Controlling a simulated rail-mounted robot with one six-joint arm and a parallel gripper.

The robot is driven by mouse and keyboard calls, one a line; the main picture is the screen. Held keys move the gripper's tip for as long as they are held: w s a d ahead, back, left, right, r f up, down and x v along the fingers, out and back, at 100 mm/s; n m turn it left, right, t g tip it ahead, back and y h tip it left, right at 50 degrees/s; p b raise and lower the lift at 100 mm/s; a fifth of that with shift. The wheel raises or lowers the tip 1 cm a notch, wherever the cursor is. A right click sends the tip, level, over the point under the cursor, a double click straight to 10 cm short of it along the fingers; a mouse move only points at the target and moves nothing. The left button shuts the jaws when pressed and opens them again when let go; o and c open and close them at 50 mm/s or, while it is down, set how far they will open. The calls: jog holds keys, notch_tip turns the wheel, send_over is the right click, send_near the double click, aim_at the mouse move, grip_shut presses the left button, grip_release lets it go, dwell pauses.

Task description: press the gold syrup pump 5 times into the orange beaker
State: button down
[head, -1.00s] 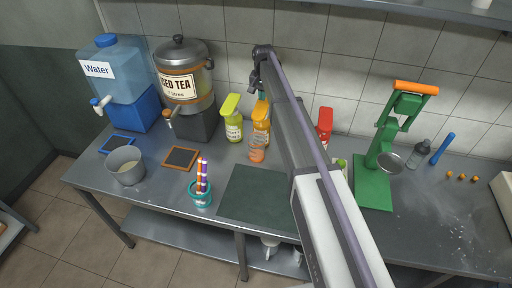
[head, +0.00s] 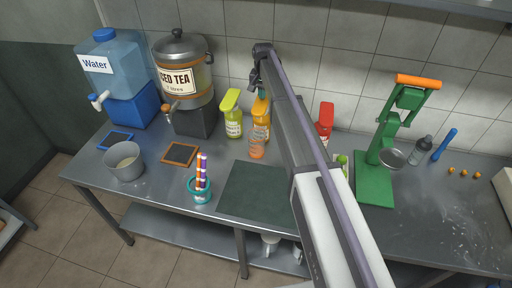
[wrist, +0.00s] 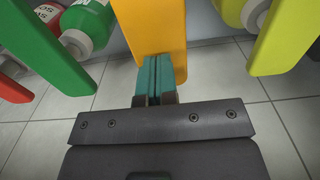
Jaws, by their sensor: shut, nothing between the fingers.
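The gold syrup pump (head: 261,107) stands at the back of the counter, between a lime-yellow pump and a red one, its top partly covered by my arm. In the wrist view its broad gold head (wrist: 152,25) lies straight past my fingertips. The translucent orange beaker (head: 257,151) stands upright on the counter just in front of the gold bottle. My gripper (wrist: 154,62) is shut and empty, its teal fingers together over the gold head. In the head view the gripper (head: 262,86) is just above the pump; whether it touches is unclear.
The lime-yellow pump (head: 232,115) is close to the left; the red pump (head: 325,122) is right of my arm. A green pump head (wrist: 50,42) shows in the wrist view. A dark green mat (head: 255,192) lies bare in front. A green press (head: 375,183) stands right.

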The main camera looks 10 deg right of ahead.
jog(key=shift+f+b, duration=1.75)
jog(key=shift+f, duration=0.15)
jog(key=shift+r, duration=0.15)
notch_tip(320, 180, up, 5)
jog(key=p, duration=0.5)
jog(key=shift+f, duration=0.2)
jog(key=shift+f+b, duration=2.3)
jog(key=shift+b, duration=0.1)
jog(key=shift+r, duration=0.1)
jog(key=shift+r+p, duration=2.4)
jog(key=shift+p, duration=0.15)
jog(key=shift+f, duration=0.1)
